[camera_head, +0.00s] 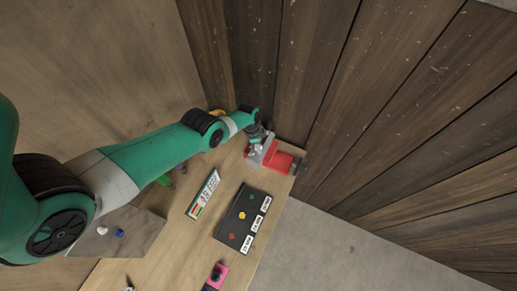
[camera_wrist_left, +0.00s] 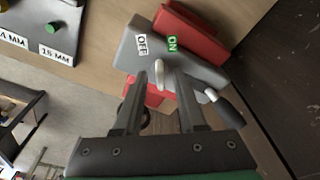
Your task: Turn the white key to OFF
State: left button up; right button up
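The white key (camera_wrist_left: 160,74) sits on the sloped face of a grey box (camera_wrist_left: 128,56), between the OFF label (camera_wrist_left: 142,45) and the ON label (camera_wrist_left: 172,43) and just below them in the left wrist view. The grey box also shows in the head view (camera_head: 269,153), with red parts beside it. My left gripper (camera_wrist_left: 160,76) is open, its two dark fingers on either side of the key with gaps visible. Whether a finger touches the key I cannot tell. In the head view the left gripper (camera_head: 256,143) is small at the box. My right gripper is not in view.
A black lever with a white tip (camera_wrist_left: 225,107) is right of the fingers. On the wooden bench are a dark button panel (camera_head: 243,217), a label board (camera_head: 203,194) and a pink box (camera_head: 216,276). A plank wall (camera_head: 345,90) stands close behind the grey box.

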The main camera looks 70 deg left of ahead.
pick_arm(q)
notch_tip(320, 180, up, 7)
jog(key=p, duration=0.6)
jog(key=shift+f, duration=0.2)
